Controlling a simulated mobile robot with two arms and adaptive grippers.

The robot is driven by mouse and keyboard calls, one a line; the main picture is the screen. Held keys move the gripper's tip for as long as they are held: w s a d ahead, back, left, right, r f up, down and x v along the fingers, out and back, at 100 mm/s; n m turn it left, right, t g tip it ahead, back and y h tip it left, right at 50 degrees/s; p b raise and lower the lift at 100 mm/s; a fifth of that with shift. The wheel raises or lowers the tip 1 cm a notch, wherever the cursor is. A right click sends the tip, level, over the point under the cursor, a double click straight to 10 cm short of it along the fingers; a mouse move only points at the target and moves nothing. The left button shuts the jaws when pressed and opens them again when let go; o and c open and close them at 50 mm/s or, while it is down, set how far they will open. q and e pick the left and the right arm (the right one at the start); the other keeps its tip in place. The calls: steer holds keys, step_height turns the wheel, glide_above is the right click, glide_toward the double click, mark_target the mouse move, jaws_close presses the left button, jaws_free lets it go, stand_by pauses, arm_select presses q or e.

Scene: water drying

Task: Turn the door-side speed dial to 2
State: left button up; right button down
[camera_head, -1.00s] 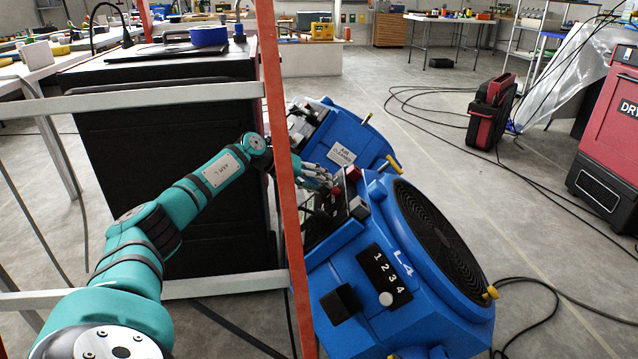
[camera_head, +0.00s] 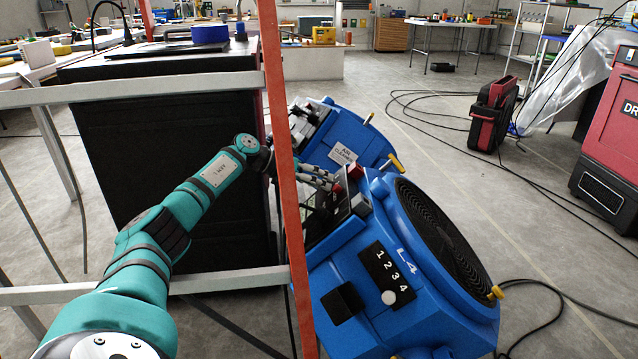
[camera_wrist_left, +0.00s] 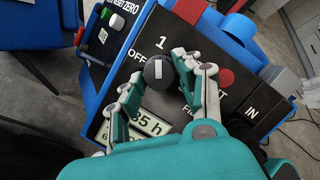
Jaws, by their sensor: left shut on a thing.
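In the left wrist view a round black dial (camera_wrist_left: 158,73) with a white pointer line sits on a black panel. The line stands nearly upright, towards the printed 1, with OFF to its left. My left gripper (camera_wrist_left: 160,80) has its fingers on both sides of the dial and is shut on it. A 2 mark is not visible. In the head view the left gripper (camera_head: 322,180) reaches past the red post to the control panel of the blue unit marked L4 (camera_head: 400,318); the fingers hide the dial there. My right gripper is not in view.
A red post (camera_head: 284,150) and white rails (camera_head: 130,93) stand close to my left arm. A second blue unit labelled AIR CLEANER (camera_head: 345,130) is just behind. The wrist view shows a red button (camera_wrist_left: 226,77) beside the right finger. Floor to the right is open, with cables.

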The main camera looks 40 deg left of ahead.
arm_select(q)
steer(key=o, duration=1.1)
steer(key=shift+o, duration=0.2)
steer(key=shift+s+a, duration=0.1)
steer(key=v, duration=1.2)
